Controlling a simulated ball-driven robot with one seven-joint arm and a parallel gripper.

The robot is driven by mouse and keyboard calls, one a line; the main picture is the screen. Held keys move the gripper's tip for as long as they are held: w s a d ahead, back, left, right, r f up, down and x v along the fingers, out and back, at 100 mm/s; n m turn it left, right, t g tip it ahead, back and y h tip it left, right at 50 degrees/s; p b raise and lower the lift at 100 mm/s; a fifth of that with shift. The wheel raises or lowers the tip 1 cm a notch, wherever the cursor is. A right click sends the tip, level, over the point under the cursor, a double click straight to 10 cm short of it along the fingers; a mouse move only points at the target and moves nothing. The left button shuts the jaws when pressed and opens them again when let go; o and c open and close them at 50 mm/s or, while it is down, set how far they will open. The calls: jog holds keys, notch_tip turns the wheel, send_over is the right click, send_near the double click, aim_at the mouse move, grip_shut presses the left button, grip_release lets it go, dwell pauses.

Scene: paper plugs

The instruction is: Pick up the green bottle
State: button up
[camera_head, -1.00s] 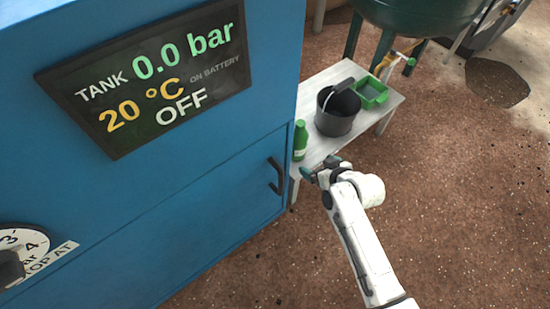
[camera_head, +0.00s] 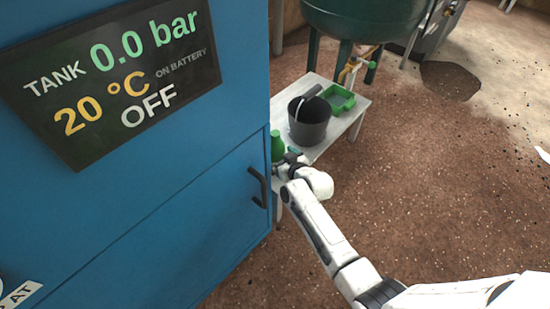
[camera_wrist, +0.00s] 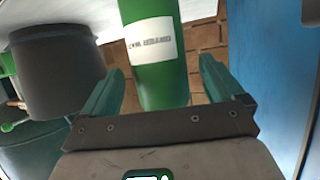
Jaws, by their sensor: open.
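The green bottle (camera_head: 277,146) stands at the near left end of the white table (camera_head: 342,124), close to the blue cabinet; its lower part is hidden by my gripper. My gripper (camera_head: 288,160) is at the bottle. In the wrist view the bottle (camera_wrist: 158,82), with a white label, lies between the two teal fingers of my gripper (camera_wrist: 159,72). The fingers are open, with a visible gap on each side of the bottle.
A dark grey bucket (camera_head: 309,125) stands just behind the bottle, and a green tray (camera_head: 341,99) beyond it. The blue cabinet (camera_head: 200,190) with a black handle (camera_head: 259,187) stands close on the left. The brown floor on the right is open.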

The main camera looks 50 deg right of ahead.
jog(key=b+x, duration=0.1)
jog(key=x, duration=0.3)
jog(key=shift+b, duration=0.3)
jog(key=c, duration=0.9)
